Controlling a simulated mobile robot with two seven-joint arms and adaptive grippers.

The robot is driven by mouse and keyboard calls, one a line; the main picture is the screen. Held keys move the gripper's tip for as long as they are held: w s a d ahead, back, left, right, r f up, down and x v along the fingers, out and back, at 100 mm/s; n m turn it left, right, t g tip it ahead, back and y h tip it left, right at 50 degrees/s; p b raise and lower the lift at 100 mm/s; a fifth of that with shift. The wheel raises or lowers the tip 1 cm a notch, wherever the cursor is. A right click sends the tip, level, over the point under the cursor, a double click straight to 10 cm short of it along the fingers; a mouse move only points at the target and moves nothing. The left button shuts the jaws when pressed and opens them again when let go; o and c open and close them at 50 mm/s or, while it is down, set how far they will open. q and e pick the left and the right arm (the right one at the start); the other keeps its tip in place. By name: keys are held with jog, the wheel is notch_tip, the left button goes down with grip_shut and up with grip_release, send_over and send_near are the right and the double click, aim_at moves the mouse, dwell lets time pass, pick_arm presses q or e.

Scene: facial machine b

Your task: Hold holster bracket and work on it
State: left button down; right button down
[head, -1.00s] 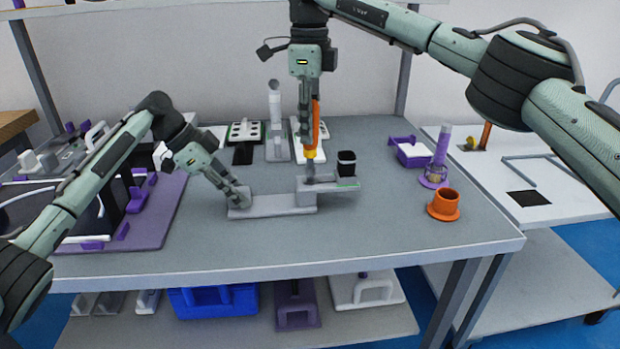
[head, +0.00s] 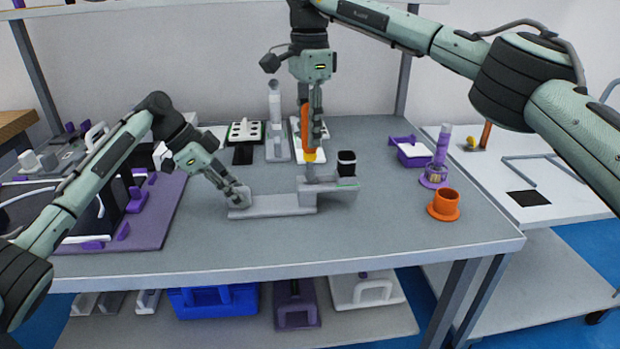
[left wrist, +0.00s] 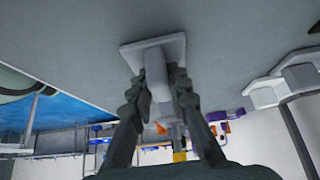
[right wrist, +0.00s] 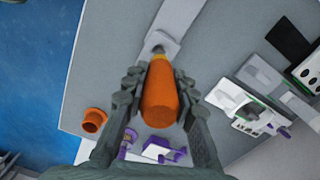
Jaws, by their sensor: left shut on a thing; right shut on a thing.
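The grey holster bracket (head: 270,208) lies on the grey table, with a low flat left part and a raised block at its right. My left gripper (head: 238,197) is shut on the bracket's left end; the left wrist view shows its fingers on both sides of a grey upright part of the bracket (left wrist: 157,75). My right gripper (head: 311,135) is shut on an orange screwdriver with a yellow collar (head: 308,140), above the raised block. Its shaft points down to the block, slightly tilted; I cannot tell whether the tip touches. The right wrist view shows the orange handle (right wrist: 160,98) between the fingers.
A small black cup (head: 346,161) stands at the bracket's right end. An orange cup (head: 444,204), a purple cylinder (head: 440,158) and a purple-white tray (head: 412,153) are to the right. A purple board (head: 150,220) lies left. The front of the table is clear.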

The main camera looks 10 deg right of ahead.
jog(key=shift+f, duration=0.3)
jog(key=m, duration=0.3)
jog(key=shift+m, duration=1)
jog(key=shift+m, duration=1.2)
jog(key=m, duration=0.2)
jog(key=shift+m, duration=0.3)
